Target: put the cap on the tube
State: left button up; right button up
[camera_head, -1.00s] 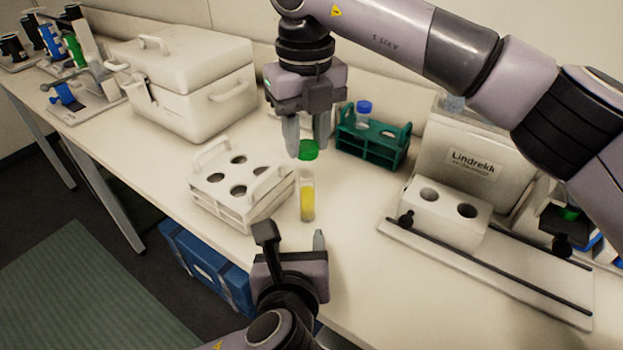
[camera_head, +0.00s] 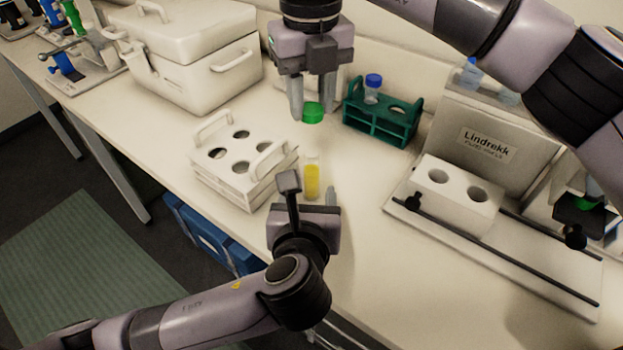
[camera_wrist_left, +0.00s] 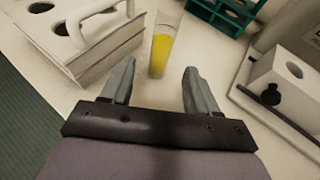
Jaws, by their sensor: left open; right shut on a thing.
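The tube (camera_head: 312,180) holds yellow liquid and stands upright and uncapped on the bench, just right of the white rack. It also shows in the left wrist view (camera_wrist_left: 162,48), ahead of and between the open fingers. My left gripper (camera_head: 312,192) is open, close in front of the tube, with nothing between its fingers. My right gripper (camera_head: 312,108) is shut on the green cap (camera_head: 313,114) and holds it above and slightly behind the tube, apart from it.
A white rack (camera_head: 225,180) with empty holes stands left of the tube. A green rack (camera_head: 378,125) with a blue-capped tube (camera_head: 373,86) is behind right. A white two-hole block (camera_head: 455,196) sits on a railed plate at right. A white box (camera_head: 190,60) stands back left.

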pick_arm(q)
jog(key=x, duration=0.8)
jog(key=shift+w+f, duration=0.1)
jog(key=shift+w, duration=0.25)
jog(key=shift+c, duration=0.2)
grip_shut()
pick_arm(e)
send_over(311, 151)
jog(key=shift+f, duration=2.55)
jog(key=shift+f, duration=0.85)
jog(key=shift+f, duration=0.6)
